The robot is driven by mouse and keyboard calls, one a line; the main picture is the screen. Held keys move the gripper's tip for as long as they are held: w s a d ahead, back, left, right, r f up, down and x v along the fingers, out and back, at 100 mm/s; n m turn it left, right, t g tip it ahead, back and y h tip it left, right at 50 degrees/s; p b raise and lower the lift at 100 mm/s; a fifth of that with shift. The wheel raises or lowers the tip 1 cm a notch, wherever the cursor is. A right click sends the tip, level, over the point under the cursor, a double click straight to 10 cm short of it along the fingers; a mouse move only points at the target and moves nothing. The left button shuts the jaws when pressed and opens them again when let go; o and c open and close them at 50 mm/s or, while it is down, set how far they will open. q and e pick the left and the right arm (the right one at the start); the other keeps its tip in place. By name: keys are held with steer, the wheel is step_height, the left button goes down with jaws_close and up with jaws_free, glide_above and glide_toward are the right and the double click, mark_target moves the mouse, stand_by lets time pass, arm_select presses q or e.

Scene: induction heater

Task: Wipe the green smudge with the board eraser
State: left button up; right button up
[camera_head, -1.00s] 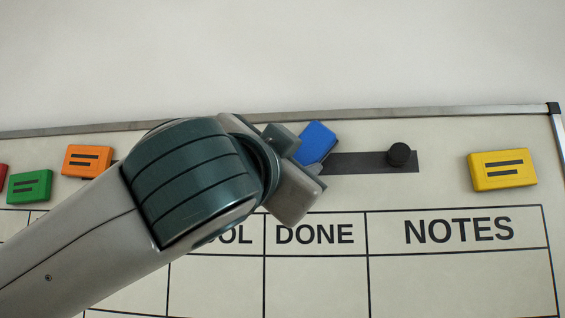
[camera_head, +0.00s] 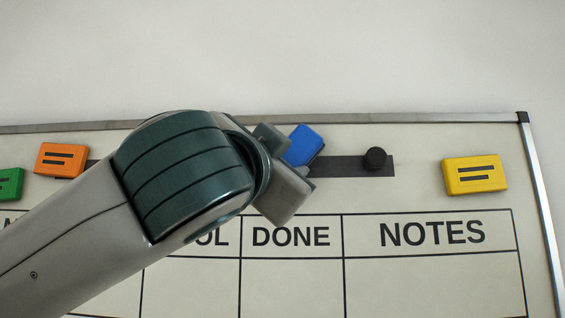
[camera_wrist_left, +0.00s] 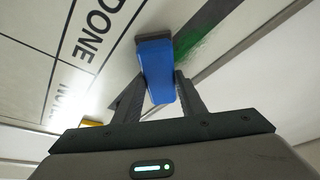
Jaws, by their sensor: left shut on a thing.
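My left gripper (camera_head: 291,167) is shut on a blue board eraser (camera_head: 304,145) near the top of the whiteboard, above the DONE column. In the left wrist view the blue eraser (camera_wrist_left: 157,68) sits between the two fingers (camera_wrist_left: 159,88), with its dark pad towards the board. The green smudge (camera_wrist_left: 203,42) shows there on the board, just right of the eraser's pad. I cannot tell whether the pad touches the board. In the head view the smudge is hidden behind my left arm and gripper. My right gripper is not in view.
The whiteboard (camera_head: 430,285) has a grey metal frame. A dark strip (camera_head: 340,166) with a black knob (camera_head: 375,158) lies right of the eraser. Orange (camera_head: 62,160), green (camera_head: 8,184) and yellow (camera_head: 475,174) blocks sit along the board's top. The lower right of the board is clear.

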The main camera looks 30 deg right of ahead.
arm_select(q)
steer(key=shift+w, duration=0.1)
steer(key=shift+w+a+b, duration=0.25)
steer(key=shift+w+a, duration=0.3)
steer(key=shift+a, duration=0.25)
steer(key=shift+w+a+b, duration=0.2)
steer(key=shift+w+a, duration=0.3)
steer(key=shift+a, duration=0.25)
steer(key=shift+w+a+b, duration=0.2)
steer(key=shift+w+a, duration=0.35)
steer(key=shift+a, duration=0.3)
steer(key=shift+w+a+b, duration=0.15)
steer(key=shift+w+a, duration=0.4)
steer(key=shift+a, duration=0.25)
steer(key=shift+a, duration=0.1)
steer(key=w+a, duration=0.2)
steer(key=a, duration=0.1)
